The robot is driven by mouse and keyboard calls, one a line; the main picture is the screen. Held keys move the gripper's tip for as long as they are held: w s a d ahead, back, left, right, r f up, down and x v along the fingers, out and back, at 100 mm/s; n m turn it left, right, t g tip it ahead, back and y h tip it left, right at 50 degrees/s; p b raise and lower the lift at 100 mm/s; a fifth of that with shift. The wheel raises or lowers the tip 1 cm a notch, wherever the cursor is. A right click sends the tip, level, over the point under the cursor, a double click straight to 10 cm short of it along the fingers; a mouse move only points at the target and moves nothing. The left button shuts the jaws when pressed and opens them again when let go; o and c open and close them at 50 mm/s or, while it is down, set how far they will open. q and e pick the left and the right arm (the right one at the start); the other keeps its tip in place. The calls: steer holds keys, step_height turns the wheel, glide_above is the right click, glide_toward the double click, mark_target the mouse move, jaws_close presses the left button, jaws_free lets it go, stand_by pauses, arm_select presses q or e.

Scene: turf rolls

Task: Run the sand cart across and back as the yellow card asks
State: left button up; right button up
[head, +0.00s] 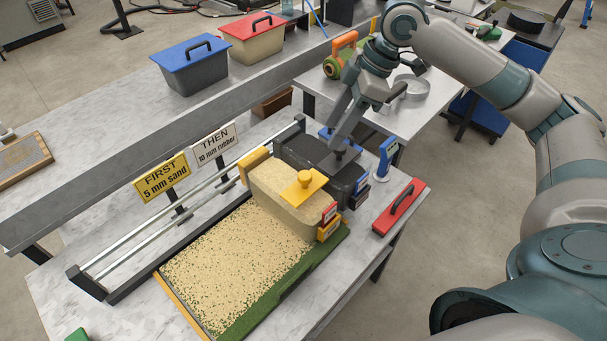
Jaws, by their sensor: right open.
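The yellow card (162,181) reads "FIRST 5 mm sand" and stands behind the rails. The white card (216,146) beside it reads "THEN 10 mm rubber". The sand cart (272,200), a beige box with a yellow knob (305,180) on top, stands at the far end of the turf (280,290). Sand (220,265) covers most of the turf, leaving a green strip along its right edge. A dark cart (300,150) stands just behind the sand cart. My right gripper (338,160) is open, low over the dark cart; whether it touches is unclear. My left gripper is out of view.
Two rails (135,240) run along the turf's left side. A red float with a black handle (399,207) lies right of the carts, near a blue upright device (386,158). Blue (190,65) and red (252,38) lidded bins stand at the back.

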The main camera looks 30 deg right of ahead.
mark_target(306, 175)
steer(key=p+x, duration=0.4)
steer(key=x, duration=1.2)
steer(key=shift+a+f+p, duration=0.1)
steer(key=shift+p, duration=0.2)
steer(key=shift+a+f, duration=0.15)
steer(key=shift+f, duration=0.35)
steer(key=shift+c, duration=0.5)
steer(key=shift+w, duration=0.1)
jaws_close()
